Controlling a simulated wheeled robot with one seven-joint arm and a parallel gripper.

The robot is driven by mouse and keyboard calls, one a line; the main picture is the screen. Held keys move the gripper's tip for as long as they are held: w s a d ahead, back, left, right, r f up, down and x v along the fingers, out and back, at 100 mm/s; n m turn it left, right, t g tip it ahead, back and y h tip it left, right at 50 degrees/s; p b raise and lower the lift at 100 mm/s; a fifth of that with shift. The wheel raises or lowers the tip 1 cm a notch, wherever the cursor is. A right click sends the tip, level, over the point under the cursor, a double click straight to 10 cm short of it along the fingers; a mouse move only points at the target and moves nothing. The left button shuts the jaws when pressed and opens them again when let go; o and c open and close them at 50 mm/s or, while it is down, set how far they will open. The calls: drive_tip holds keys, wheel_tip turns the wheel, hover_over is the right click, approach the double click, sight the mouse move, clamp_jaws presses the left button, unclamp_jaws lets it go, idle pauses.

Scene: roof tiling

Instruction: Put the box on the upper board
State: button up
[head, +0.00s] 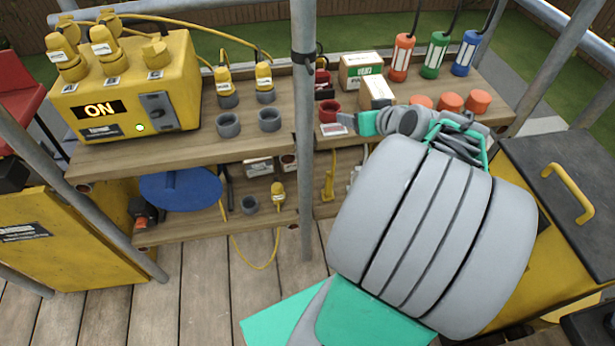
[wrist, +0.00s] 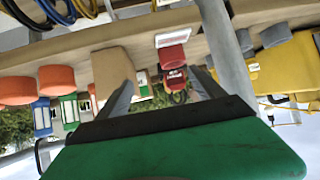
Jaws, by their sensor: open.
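A small cardboard box (head: 377,92) stands on the upper board (head: 200,150), right of the red cup. A white and brown box with a green label (head: 361,70) stands behind it. My gripper (head: 348,121) is at the front edge of the upper board, left of and in front of the cardboard box. In the wrist view, which is upside down, my gripper (wrist: 162,84) is open with nothing held between its fingers. The cardboard box (wrist: 114,68) is beside the left finger there, partly covered by it; I cannot tell whether they touch.
A red cup (head: 329,110) and a label card (head: 334,128) are left of the boxes. Orange caps (head: 450,102) stand to the right. A scaffold pole (head: 303,120) rises close left of the gripper. A lower board (head: 215,224) holds a blue disc (head: 180,188) and more parts.

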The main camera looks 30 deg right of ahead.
drive_tip(key=a+f+n+g+y, duration=0.2)
drive_tip(key=a+f+g, duration=0.2)
drive_tip(key=a, duration=1)
drive_tip(key=s+a+f+g, duration=0.2)
drive_tip(key=s+a+g, duration=0.3)
drive_tip(key=s+a, duration=0.6)
drive_tip(key=shift+s+f, duration=0.15)
drive_tip(key=shift+s, duration=0.35)
drive_tip(key=shift+a, duration=0.1)
